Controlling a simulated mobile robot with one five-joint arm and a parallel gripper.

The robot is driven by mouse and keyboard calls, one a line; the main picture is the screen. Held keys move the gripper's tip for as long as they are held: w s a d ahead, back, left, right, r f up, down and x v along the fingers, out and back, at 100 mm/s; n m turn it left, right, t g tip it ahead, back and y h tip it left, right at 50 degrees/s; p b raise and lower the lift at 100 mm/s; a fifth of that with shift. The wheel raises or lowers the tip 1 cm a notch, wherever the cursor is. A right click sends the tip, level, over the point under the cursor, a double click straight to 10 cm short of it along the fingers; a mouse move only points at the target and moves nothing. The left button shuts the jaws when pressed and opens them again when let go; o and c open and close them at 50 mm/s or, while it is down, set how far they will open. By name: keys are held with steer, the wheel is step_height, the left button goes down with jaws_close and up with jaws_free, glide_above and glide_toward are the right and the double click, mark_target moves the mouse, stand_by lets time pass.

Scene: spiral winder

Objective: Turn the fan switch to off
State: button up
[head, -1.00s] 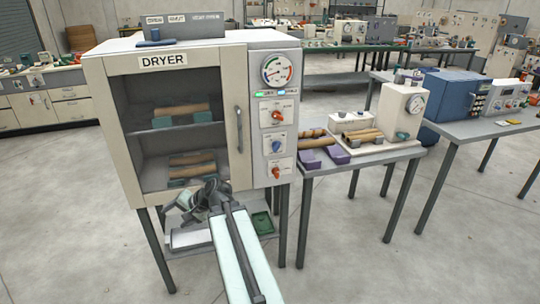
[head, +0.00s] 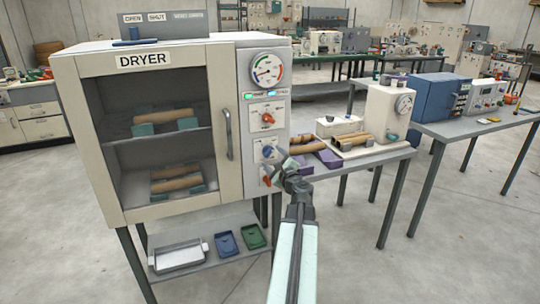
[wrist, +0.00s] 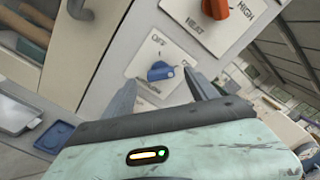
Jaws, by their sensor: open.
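The dryer's control panel (head: 268,90) carries several knobs in a column. A blue knob (head: 267,151) sits in the middle, below an orange knob (head: 268,118) and above another orange knob (head: 266,181). In the wrist view the blue knob (wrist: 161,71) has "OFF" at its upper left; the caption under it is too blurred to read. The upper orange knob (wrist: 215,8) is labelled "HEAT". My gripper (head: 283,166) is open in front of the lower panel. In the wrist view its fingertips (wrist: 159,78) are either side of the blue knob; contact cannot be told.
The dryer door (head: 232,190) is closed, with wooden pieces on shelves behind the glass. A lower shelf (head: 205,232) holds a metal tray (head: 178,257) and small blue and green trays. A table (head: 385,158) with rollers stands close right of the panel.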

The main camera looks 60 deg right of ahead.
mark_target(269, 155)
steer(key=x, duration=0.4)
steer(key=shift+w+d, duration=0.1)
steer(key=c, duration=1.4)
steer(key=shift+o, duration=0.2)
steer(key=shift+n, duration=0.4)
steer(key=n, duration=0.3)
steer(key=shift+f, duration=0.15)
steer(key=n, duration=0.4)
steer(key=shift+f+n, duration=0.15)
steer(key=shift+n, duration=0.15)
steer(key=n, duration=0.4)
steer(key=shift+f+b, duration=0.1)
steer(key=shift+b, duration=0.25)
steer(key=shift+n, duration=1.7)
